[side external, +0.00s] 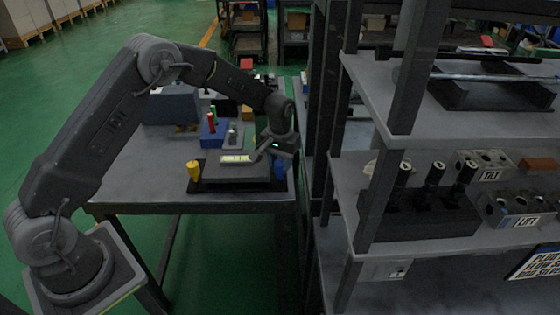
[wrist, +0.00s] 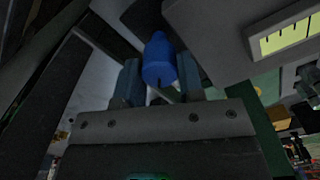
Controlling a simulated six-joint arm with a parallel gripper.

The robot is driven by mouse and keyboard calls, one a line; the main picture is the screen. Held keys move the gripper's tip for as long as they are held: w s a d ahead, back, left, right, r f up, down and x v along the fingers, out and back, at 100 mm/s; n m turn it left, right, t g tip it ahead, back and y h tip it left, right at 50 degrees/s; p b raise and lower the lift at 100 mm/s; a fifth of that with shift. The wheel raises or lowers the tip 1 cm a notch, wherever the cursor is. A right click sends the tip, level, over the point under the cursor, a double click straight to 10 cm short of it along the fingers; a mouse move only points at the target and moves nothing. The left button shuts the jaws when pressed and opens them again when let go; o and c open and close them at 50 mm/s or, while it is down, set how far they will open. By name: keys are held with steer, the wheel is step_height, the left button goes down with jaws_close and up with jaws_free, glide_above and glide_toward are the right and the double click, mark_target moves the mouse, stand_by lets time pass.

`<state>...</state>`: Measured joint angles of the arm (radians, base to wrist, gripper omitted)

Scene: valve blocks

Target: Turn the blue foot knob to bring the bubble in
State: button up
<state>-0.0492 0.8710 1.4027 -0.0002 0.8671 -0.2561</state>
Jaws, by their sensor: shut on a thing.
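The blue foot knob (side external: 280,169) stands at the right end of a dark levelling plate (side external: 210,184) on the table. In the wrist view the blue knob (wrist: 159,58) sits between the two fingers of my gripper (wrist: 160,78). In the side view my gripper (side external: 277,156) reaches down over the knob and is shut on it. The yellow-green level vial (side external: 236,159) lies on top of the plate; part of it shows in the wrist view (wrist: 285,38) with dark lines. I cannot make out where the bubble is.
A yellow foot knob (side external: 193,170) is at the plate's left end. A blue block (side external: 213,133) with red and green upright parts stands behind the plate. A dark grey box (side external: 172,106) is at the back left. A shelf rack (side external: 375,175) stands close on the right. The table's left front is clear.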

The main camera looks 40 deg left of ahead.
mark_target(280, 162)
steer(key=m, duration=0.6)
steer(key=shift+m, duration=0.4)
stand_by(0.4)
steer(key=o, duration=0.9)
step_height(280, 162, up, 14)
steer(key=shift+f, duration=0.1)
